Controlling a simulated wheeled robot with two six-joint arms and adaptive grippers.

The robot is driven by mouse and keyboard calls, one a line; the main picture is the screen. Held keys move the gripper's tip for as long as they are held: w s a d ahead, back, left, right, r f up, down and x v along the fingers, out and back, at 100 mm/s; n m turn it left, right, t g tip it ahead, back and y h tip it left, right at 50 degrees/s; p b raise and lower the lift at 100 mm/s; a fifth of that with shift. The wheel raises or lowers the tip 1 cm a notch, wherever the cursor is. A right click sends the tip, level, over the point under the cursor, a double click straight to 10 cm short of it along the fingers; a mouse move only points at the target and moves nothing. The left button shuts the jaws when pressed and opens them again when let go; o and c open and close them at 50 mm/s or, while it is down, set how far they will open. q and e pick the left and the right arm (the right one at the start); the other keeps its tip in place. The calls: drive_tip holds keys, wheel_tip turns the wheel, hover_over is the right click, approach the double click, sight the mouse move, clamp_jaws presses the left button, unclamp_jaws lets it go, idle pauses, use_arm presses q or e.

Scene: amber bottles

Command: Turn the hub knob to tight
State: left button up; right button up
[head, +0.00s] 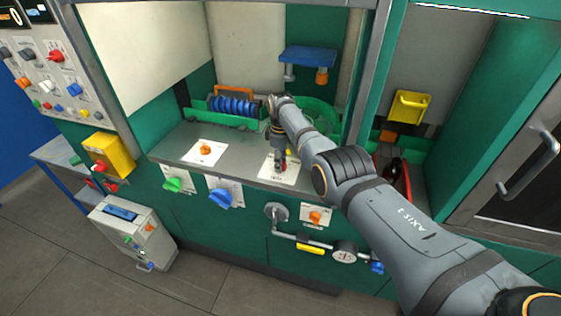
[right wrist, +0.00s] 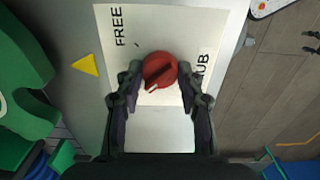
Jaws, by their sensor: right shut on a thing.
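My right gripper (right wrist: 160,80) is shut on the knob, one finger on each side. In the head view my right gripper (head: 280,161) points down at the plate on the grey counter and mostly hides the knob. The word "tight" is not visible. My left gripper is not in view.
An orange knob (head: 206,149) on its own white plate is left on the counter. Green (head: 173,184) and blue (head: 221,197) knobs are on the front panel below. A blue coil (head: 235,105) stands behind.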

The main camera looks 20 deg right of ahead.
drive_tip(key=o, duration=1.2)
drive_tip(key=shift+c, duration=0.2)
wheel_tip(320, 180, up, 12)
